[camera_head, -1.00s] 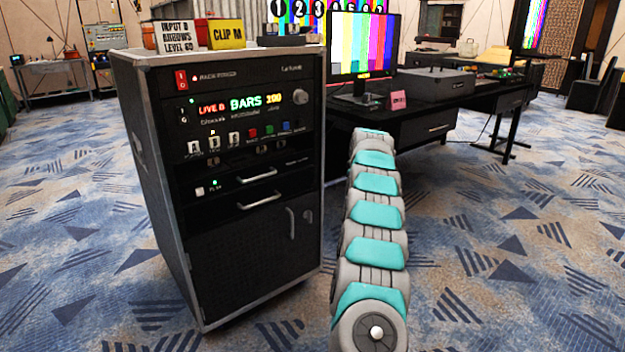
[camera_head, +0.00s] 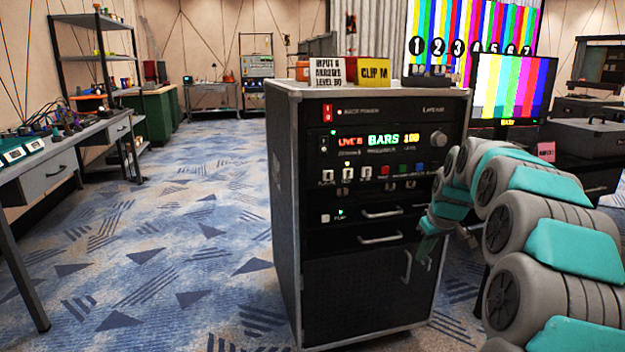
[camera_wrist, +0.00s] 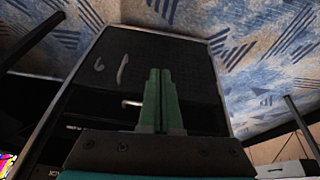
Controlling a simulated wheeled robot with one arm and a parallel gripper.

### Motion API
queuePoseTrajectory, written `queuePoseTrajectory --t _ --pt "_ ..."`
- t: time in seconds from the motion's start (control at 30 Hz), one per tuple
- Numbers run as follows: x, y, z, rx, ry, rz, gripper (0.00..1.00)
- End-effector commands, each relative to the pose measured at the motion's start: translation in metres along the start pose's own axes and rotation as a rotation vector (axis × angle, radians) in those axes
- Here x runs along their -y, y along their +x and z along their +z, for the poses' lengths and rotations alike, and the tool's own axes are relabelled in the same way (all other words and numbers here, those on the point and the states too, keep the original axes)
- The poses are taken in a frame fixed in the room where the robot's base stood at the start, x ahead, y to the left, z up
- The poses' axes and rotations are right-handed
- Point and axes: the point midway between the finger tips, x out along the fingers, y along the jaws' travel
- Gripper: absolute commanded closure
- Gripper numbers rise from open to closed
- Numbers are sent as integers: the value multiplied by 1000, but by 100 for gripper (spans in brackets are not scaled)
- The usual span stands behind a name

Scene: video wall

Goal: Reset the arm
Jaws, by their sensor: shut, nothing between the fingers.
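My arm, grey with teal pads, curves in from the lower right of the head view. My gripper (camera_head: 426,246) hangs in front of the right side of a black equipment rack (camera_head: 350,270). In the wrist view my gripper (camera_wrist: 160,72) shows as two green fingers lying side by side, shut with nothing between them. The rack's lower door and a silver handle (camera_wrist: 122,69) show beyond the fingers. I cannot tell whether the gripper touches the rack.
A white sign (camera_head: 327,71) and a yellow "CLIP M" sign (camera_head: 374,72) stand on the rack. A monitor (camera_head: 513,88) with colour bars is behind it at right. A workbench (camera_head: 60,160) stands at left. Carpet (camera_head: 190,220) between bench and rack is clear.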

Motion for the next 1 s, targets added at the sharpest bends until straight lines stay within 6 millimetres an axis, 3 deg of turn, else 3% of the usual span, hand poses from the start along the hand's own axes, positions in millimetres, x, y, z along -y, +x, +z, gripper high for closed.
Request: queuePoseTrajectory --t 0.03,0.2,0.5,0.8,1.0 --pt "19 -9 10 15 3 -14 100" --pt "79 -30 54 86 34 -54 100" --pt "166 -61 154 229 105 -80 100" --pt "230 -82 276 377 204 -59 100" --pt "258 -90 355 467 279 -30 100"
